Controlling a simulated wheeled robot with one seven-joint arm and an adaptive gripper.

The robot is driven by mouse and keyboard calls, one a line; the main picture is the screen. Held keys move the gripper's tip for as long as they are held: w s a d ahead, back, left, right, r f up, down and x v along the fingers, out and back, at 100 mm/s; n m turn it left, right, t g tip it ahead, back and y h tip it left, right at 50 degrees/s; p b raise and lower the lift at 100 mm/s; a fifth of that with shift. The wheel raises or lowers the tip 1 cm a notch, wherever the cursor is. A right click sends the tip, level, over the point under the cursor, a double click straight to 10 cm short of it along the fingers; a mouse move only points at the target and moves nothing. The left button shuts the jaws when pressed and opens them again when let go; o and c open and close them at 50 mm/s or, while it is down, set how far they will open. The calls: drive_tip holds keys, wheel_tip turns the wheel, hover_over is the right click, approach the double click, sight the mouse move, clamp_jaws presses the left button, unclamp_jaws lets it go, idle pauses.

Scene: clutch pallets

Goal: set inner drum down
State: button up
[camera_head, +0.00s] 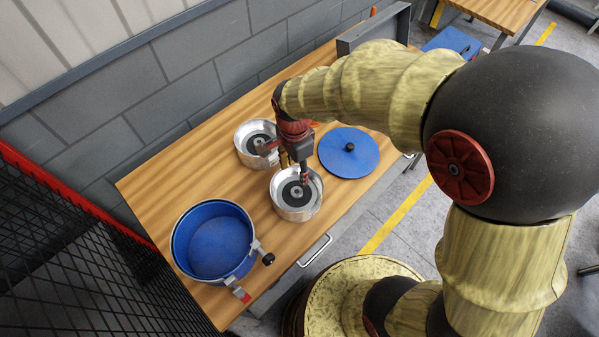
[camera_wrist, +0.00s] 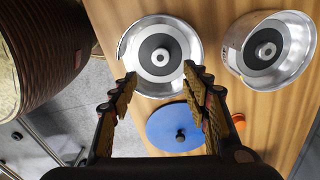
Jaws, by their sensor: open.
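Two silver metal drums with dark ring-shaped hubs stand upright on the wooden table. The near drum (camera_head: 297,213) also shows in the middle of the wrist view (camera_wrist: 195,33). The far drum (camera_head: 241,156) is at the right in the wrist view (camera_wrist: 308,45). I cannot tell which is the inner drum. My gripper (camera_head: 285,164) is open and empty, its fingers spread above and between the drums in the head view. In the wrist view its fingertips (camera_wrist: 160,80) overlap the near drum's lower rim; I cannot tell whether they touch.
A blue lid (camera_head: 336,160) with a black knob lies flat right of the drums. An open blue-lined tub (camera_head: 176,248) with clamps stands at the table's left front. A grey block wall runs behind the table, and a black mesh fence (camera_head: 75,250) stands at left.

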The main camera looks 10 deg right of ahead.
drive_tip(key=s+d+r+n+t, duration=0.2)
drive_tip(key=s+d+r+n, duration=0.4)
drive_tip(key=r, duration=0.4)
drive_tip(key=s+d+r+n+t, duration=0.3)
drive_tip(key=s+d+r+n, duration=0.3)
drive_tip(key=r, duration=0.5)
drive_tip(key=shift+s+n+t, duration=0.3)
drive_tip(key=shift+n, duration=0.5)
wheel_tip(320, 180, down, 5)
drive_tip(key=b, duration=0.5)
drive_tip(key=shift+f, duration=0.1)
